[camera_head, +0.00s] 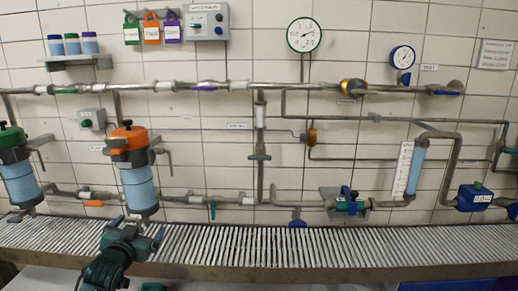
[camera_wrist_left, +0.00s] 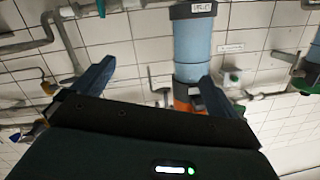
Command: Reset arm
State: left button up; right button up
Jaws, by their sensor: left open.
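My left gripper (camera_head: 138,231) is in the lower left of the head view, in front of the slatted grey ledge and below the orange-topped filter housing (camera_head: 138,185). Its two blue fingers are spread apart with nothing between them. In the left wrist view the open fingers (camera_wrist_left: 152,88) show at either side. The blue filter housing (camera_wrist_left: 191,45) stands beyond them, upside down in that picture, with its orange top partly hidden by the right finger. My right gripper does not show.
The slatted ledge (camera_head: 300,243) runs along the wall's foot. A green-topped filter (camera_head: 20,180) stands at far left. The ledge's middle looks clear.

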pick_arm(q)
jog(key=s+d+f+g+h, duration=0.1)
jog(key=s+d+f+g, duration=0.1)
jog(key=s+d+f, duration=0.5)
jog(key=s+d+f+g+h, duration=0.2)
jog(key=s+d+f, duration=0.4)
jog(key=s+f, duration=0.5)
jog(key=s, duration=0.6)
jog(key=shift+s+d+f+m, duration=0.25)
jog(key=shift+s+d+m, duration=0.05)
jog(key=shift+s+d, duration=0.1)
jog(key=shift+n+g+h, duration=0.4)
jog(key=shift+g+h, duration=0.2)
jog(key=shift+g, duration=0.3)
jog(key=s+d, duration=0.1)
jog(key=s, duration=0.2)
jog(key=s+d+f, duration=0.1)
jog(key=s, duration=0.3)
jog(key=s+d, duration=0.2)
jog(key=s, duration=0.2)
jog(key=shift+s+d+f, duration=0.1)
jog(key=shift+s+f, duration=0.1)
jog(key=shift+s, duration=0.05)
